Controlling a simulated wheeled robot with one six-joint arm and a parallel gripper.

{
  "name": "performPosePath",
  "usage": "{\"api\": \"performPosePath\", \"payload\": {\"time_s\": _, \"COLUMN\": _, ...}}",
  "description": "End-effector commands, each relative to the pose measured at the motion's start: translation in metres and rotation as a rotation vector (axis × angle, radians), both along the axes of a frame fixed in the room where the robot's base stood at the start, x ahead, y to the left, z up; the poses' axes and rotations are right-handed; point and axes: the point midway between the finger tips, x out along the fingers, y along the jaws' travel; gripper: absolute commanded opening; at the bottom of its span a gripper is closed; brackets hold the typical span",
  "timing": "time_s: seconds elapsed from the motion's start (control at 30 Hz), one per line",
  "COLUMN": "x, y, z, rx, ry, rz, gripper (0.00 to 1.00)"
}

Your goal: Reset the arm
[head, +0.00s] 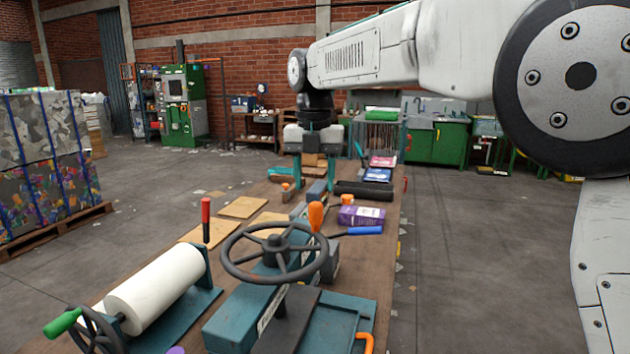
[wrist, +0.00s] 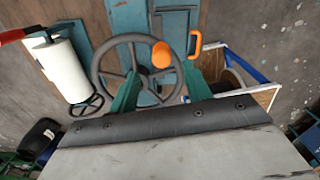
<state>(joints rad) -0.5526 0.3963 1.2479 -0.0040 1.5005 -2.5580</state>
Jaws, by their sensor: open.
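My gripper (head: 314,180) hangs from my outstretched arm over the far part of the long workbench (head: 215,262), pointing down. Its two teal fingers stand well apart, with nothing held between them. In the wrist view the open fingers (wrist: 162,82) frame part of a dark handwheel and an orange knob (wrist: 162,55), which lie beyond the fingertips. Whether the fingertips touch anything on the bench cannot be told.
A teal press with a dark handwheel (head: 275,252) and a white roll (head: 155,290) stand at the bench's near end. A purple box (head: 361,216), a blue-handled tool (head: 358,231) and cardboard sheets (head: 243,207) lie farther along. Wrapped bales (head: 40,165) stand left; floor (head: 500,250) is open right.

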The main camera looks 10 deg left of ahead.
Motion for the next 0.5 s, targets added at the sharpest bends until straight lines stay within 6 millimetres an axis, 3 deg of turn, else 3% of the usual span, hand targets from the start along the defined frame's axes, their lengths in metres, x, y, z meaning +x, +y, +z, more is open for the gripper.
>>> {"api": "performPosePath", "payload": {"time_s": 0.07, "x": -0.002, "y": -0.006, "z": 0.003, "rx": 0.001, "ry": -0.002, "rz": -0.031, "gripper": 0.49}}
{"api": "performPosePath", "payload": {"time_s": 0.17, "x": -0.01, "y": -0.03, "z": 0.011, "rx": 0.005, "ry": -0.008, "rz": -0.163, "gripper": 0.49}}
{"api": "performPosePath", "payload": {"time_s": 0.37, "x": -0.06, "y": -0.122, "z": 0.029, "rx": 0.023, "ry": -0.027, "rz": -0.733, "gripper": 0.49}}
{"api": "performPosePath", "payload": {"time_s": 0.5, "x": -0.11, "y": -0.185, "z": 0.028, "rx": 0.041, "ry": -0.037, "rz": -1.19, "gripper": 0.49}}
